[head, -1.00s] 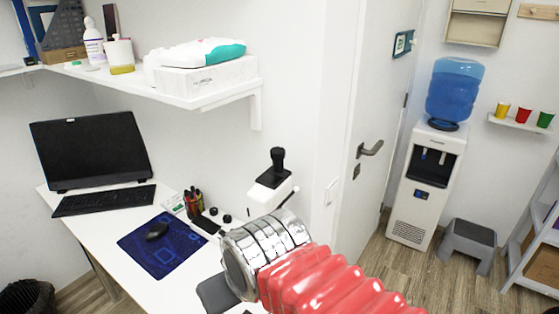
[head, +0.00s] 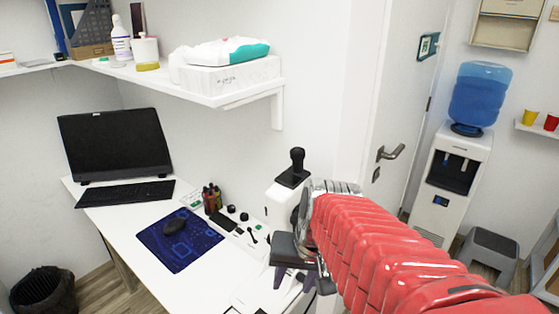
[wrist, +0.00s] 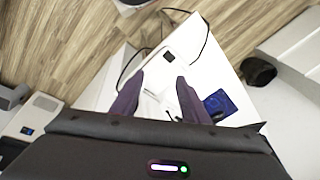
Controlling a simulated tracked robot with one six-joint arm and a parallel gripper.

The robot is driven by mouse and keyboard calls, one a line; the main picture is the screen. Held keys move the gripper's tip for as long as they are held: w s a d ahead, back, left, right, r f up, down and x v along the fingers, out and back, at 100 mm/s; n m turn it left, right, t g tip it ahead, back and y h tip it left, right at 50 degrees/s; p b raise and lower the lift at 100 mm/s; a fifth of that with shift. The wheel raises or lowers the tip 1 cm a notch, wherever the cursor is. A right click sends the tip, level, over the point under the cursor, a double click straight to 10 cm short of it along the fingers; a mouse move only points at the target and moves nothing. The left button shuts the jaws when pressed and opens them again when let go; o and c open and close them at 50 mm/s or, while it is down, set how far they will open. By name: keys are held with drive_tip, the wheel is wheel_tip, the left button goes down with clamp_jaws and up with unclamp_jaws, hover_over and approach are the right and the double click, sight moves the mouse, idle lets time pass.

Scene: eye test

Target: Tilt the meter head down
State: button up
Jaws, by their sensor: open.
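A white device with a black knob-like top (head: 295,172), which looks like the meter, stands at the desk's right end by the wall. Its lower part is partly hidden by my arm. I cannot tell its tilt. My gripper (head: 293,280) is in front of it and lower in the head view, over the desk's right end. In the wrist view my gripper (wrist: 160,80) is open, its two purple fingers apart, with nothing clearly held. Pale items lie in view between and beyond the fingers; I cannot tell whether the meter is among them.
The white desk (head: 130,212) bears a monitor (head: 115,143), a keyboard (head: 125,193), a blue mouse pad (head: 185,252) and small bottles (head: 212,198). A shelf (head: 235,98) juts out above. A door (head: 405,110), water cooler (head: 447,190) and grey stool (head: 490,250) are at right.

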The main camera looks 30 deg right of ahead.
drive_tip(key=w+d+f+m+y, duration=0.1)
drive_tip(key=d+f+m+y, duration=0.15)
drive_tip(key=d+m, duration=0.4)
drive_tip(key=m+t+y, duration=0.6)
drive_tip(key=m+t, duration=0.7)
drive_tip(key=m, duration=0.3)
approach(298, 163)
drive_tip(key=s+d, duration=0.2)
drive_tip(key=d, duration=0.1)
drive_tip(key=shift+s+a+f+h, duration=0.15)
drive_tip(key=shift+s+a+h, duration=0.05)
drive_tip(key=shift+h, duration=0.05)
drive_tip(key=shift+w, duration=0.1)
drive_tip(key=x, duration=1.3)
drive_tip(key=shift+w+a+f, duration=0.1)
drive_tip(key=shift+w+a, duration=0.15)
drive_tip(key=shift+c, duration=0.6)
